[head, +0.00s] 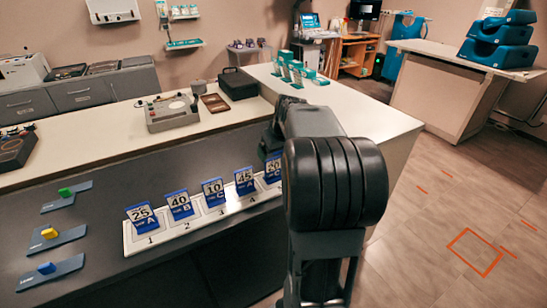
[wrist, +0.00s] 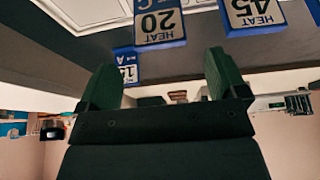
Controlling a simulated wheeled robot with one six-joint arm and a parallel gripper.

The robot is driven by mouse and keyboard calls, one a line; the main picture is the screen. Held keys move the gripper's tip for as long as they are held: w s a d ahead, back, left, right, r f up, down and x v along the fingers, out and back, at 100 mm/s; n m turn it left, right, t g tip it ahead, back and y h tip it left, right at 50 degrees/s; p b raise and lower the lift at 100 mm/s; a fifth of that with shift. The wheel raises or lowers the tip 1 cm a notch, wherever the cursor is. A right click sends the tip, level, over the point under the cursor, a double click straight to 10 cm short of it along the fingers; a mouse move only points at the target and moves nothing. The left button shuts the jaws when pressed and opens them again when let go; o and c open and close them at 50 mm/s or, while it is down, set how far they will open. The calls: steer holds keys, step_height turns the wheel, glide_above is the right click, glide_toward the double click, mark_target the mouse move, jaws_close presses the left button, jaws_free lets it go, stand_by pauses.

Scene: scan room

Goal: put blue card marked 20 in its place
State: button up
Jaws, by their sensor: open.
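The blue card marked 20 (head: 272,165) stands at the right end of the visible row, partly hidden by my arm. In the wrist view the blue card marked 20 (wrist: 158,24) appears upside down, with HEAT and C on it, at the top middle. My gripper (wrist: 165,80) is open and empty, its two dark fingers apart below that card in the picture. The fingers are hidden behind my arm in the head view. The white numbered rack (head: 187,229) holds the row of cards on the dark counter.
Cards 25 (head: 142,216), 40 (head: 179,205), 10 (head: 213,191) and 45 (head: 245,181) stand left of card 20. A card marked 15 (wrist: 127,66) shows in the wrist view. Green, yellow and blue blocks on grey plates (head: 62,239) lie left.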

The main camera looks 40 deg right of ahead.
steer(key=s+a+r, duration=0.2)
steer(key=s+a, duration=0.3)
steer(key=a, duration=0.7)
steer(key=s+a+f, duration=0.3)
steer(key=s+a, duration=0.2)
steer(key=s+a+f+n+g, duration=0.1)
steer(key=s+a+f, duration=0.2)
steer(key=s+a, duration=0.2)
steer(key=shift+a+f+g+y, duration=0.25)
steer(key=shift+a+g+y, duration=0.05)
steer(key=shift+a, duration=0.1)
steer(key=shift+r, duration=0.1)
step_height(320, 180, up, 12)
steer(key=p, duration=1.1)
steer(key=shift+a+n, duration=0.2)
steer(key=shift+n, duration=0.1)
